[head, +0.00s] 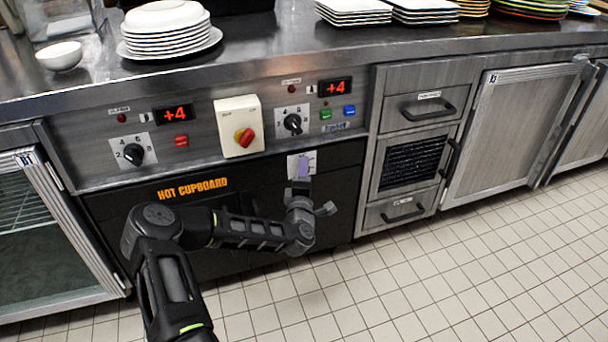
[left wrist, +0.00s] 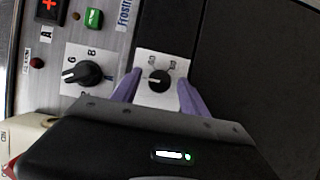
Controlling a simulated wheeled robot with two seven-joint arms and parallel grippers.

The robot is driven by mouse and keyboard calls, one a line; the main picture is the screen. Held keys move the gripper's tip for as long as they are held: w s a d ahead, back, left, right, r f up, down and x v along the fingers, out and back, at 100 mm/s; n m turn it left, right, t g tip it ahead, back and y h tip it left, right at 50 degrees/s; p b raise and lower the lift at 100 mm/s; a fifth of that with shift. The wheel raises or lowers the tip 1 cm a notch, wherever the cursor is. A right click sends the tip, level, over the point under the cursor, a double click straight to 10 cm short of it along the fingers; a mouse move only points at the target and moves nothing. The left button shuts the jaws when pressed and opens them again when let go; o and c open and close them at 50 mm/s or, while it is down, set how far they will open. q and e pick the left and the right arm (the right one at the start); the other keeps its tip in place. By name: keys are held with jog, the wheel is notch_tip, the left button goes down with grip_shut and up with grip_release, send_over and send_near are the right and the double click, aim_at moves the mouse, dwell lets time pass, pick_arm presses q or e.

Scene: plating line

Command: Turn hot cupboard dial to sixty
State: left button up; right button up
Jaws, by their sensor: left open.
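The hot cupboard dial (left wrist: 159,80) is a black knob on a white plate with small numbers, on the dark cupboard front. Its light pointer mark seems to face left in the left wrist view; the exact number cannot be read. In the head view its white plate (head: 311,160) shows right of the orange "HOT CUPBOARD" lettering (head: 193,189), the knob hidden by my gripper. My left gripper (head: 301,178) is open in front of it. In the left wrist view its purple fingers (left wrist: 159,83) stand either side of the knob; contact cannot be told.
Above are two other black dials (head: 134,154) (head: 293,122), a red and yellow switch on a cream box (head: 240,127), coloured buttons and red "+4" displays. Plate stacks (head: 168,30) stand on the steel counter. Drawers (head: 420,108) are at right. The tiled floor is clear.

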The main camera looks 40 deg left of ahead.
pick_arm(q)
jog(key=shift+c, duration=0.3)
grip_shut()
jog(key=shift+r, duration=0.15)
dwell(0.3)
jog(key=shift+w+r+m+g+p, duration=0.1)
jog(key=shift+m+g+p, duration=1.05)
jog(key=shift+m+p, duration=1.3)
jog(key=shift+r+m+g+p, duration=0.1)
jog(key=shift+m+g+p, duration=1.05)
jog(key=shift+m+p, duration=1.25)
